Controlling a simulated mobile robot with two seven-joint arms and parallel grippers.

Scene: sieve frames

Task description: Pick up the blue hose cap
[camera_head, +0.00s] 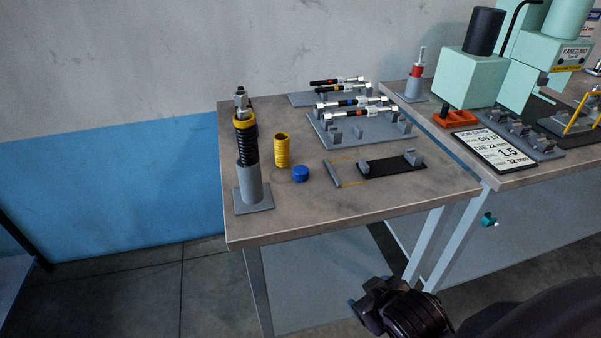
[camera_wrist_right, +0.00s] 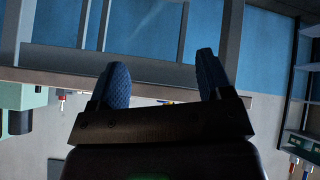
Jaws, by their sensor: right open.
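The blue hose cap (camera_head: 300,173) is a short round cap lying on the left table (camera_head: 320,209), just right of a yellow ribbed sleeve. My right gripper (camera_head: 372,298) is in the lower middle of the head view, in front of and below the table's front edge, well apart from the cap. In the right wrist view its two blue-padded fingers (camera_wrist_right: 162,82) stand apart with nothing between them. My left gripper is not in view.
Left of the cap stand the yellow sleeve (camera_head: 282,150) and a tall black hose on a grey stand (camera_head: 254,194). To the right lie a grey bar (camera_head: 332,174) and a black rest (camera_head: 392,164). Hose racks (camera_head: 350,128) stand behind. The table front is clear.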

